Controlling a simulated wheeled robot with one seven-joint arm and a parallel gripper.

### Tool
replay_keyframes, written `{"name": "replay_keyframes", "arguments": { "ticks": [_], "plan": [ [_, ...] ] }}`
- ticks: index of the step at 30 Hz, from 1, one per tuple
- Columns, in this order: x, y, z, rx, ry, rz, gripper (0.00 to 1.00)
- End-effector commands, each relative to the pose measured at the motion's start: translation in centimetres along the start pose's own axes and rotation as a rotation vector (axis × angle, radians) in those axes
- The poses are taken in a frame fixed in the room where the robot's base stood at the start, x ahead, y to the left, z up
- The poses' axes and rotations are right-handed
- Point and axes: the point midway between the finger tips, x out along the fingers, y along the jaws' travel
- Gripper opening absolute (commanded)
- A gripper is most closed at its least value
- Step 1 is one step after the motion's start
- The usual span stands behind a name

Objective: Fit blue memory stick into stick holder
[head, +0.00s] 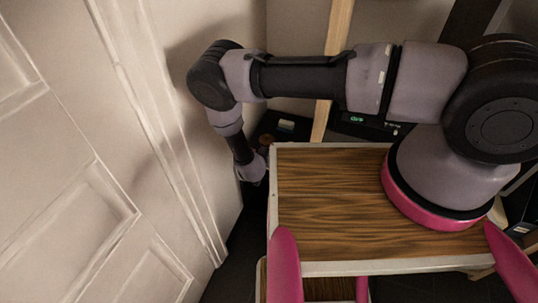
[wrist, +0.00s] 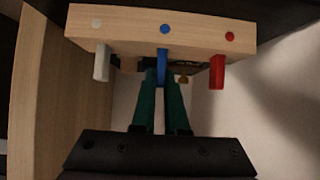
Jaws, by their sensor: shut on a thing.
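In the wrist view the stick holder is a pale wooden block (wrist: 130,27) with a white, a blue and a red dot along its face. The blue memory stick (wrist: 162,64) is below the blue dot (wrist: 165,29), its upper end at the holder's lower edge; how deep it sits cannot be told. My gripper (wrist: 162,84) has green fingers shut on the blue stick from both sides. A white stick (wrist: 101,64) is under the white dot and a red stick (wrist: 218,70) under the red dot. In the head view the holder and blue stick are not visible.
A wooden panel (wrist: 62,95) stands close at the left of the holder in the wrist view, and a pale wall lies behind at right. In the head view a white panelled door (head: 70,170) is close to the left of my arm. Dark equipment (head: 355,120) lies behind.

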Motion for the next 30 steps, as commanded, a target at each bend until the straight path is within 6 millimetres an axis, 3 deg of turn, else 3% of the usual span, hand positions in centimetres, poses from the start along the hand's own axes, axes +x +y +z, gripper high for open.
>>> {"name": "replay_keyframes", "arguments": {
  "ticks": [6,9,21,26,30],
  "plan": [
    [0.2,0.0,0.2,0.000,0.000,0.000,0.00],
    [0.2,0.0,0.2,0.000,0.000,0.000,0.41],
    [-0.2,-0.1,-0.1,0.000,0.000,-0.001,0.41],
    [-2.7,-0.1,0.0,-0.002,-0.001,-0.003,0.41],
    [-5.9,-0.1,0.0,-0.002,-0.001,-0.003,0.41]
  ]
}}
